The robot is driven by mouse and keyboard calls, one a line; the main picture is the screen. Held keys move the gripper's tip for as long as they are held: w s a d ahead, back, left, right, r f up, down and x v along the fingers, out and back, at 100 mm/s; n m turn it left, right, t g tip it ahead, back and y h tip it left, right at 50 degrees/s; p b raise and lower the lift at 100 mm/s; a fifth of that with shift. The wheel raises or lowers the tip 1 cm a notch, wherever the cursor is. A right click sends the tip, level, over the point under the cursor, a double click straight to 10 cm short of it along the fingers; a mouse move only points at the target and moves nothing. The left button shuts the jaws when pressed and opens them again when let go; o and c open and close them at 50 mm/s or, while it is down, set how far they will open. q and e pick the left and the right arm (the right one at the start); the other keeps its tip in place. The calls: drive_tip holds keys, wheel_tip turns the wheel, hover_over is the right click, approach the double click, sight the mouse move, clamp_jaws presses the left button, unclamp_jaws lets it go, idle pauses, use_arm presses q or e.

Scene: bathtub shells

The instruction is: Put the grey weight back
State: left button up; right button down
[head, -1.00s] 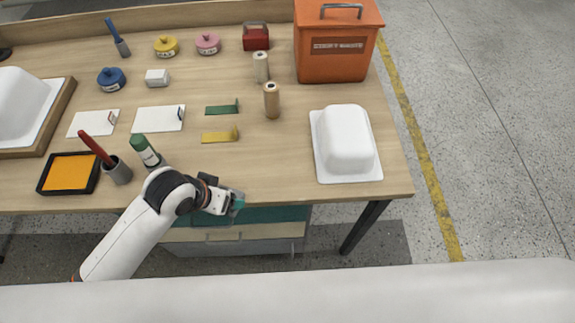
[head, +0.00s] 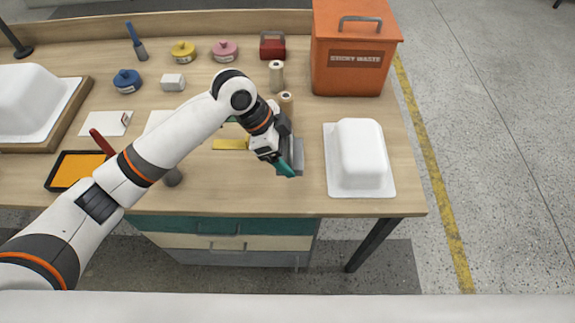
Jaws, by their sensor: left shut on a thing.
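My left gripper (head: 285,168), with teal fingertips, is shut above the front right part of the table (head: 235,190). It is shut on the grey weight (head: 298,157), a grey block that shows just right of the fingers. The gripper and forearm hide part of the weight. I cannot tell whether its underside touches the tabletop. My right gripper is not in view.
A white shell (head: 360,150) on a white base stands right of the gripper. Tan rolls (head: 277,75), an orange waste box (head: 352,60) and a yellow strip (head: 229,144) are nearby. A black-rimmed orange pad (head: 70,170) lies left.

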sight(293, 180)
use_arm(q)
drive_tip(key=shift+f+p, duration=0.3)
drive_tip(key=shift+f, duration=4)
drive_tip(key=o, duration=1.9)
drive_tip(key=shift+f, duration=0.2)
drive_tip(key=v, duration=1.2)
drive_tip(key=shift+a+r+b, duration=0.1)
drive_tip(key=shift+b, duration=0.2)
drive_tip(key=shift+s, duration=0.1)
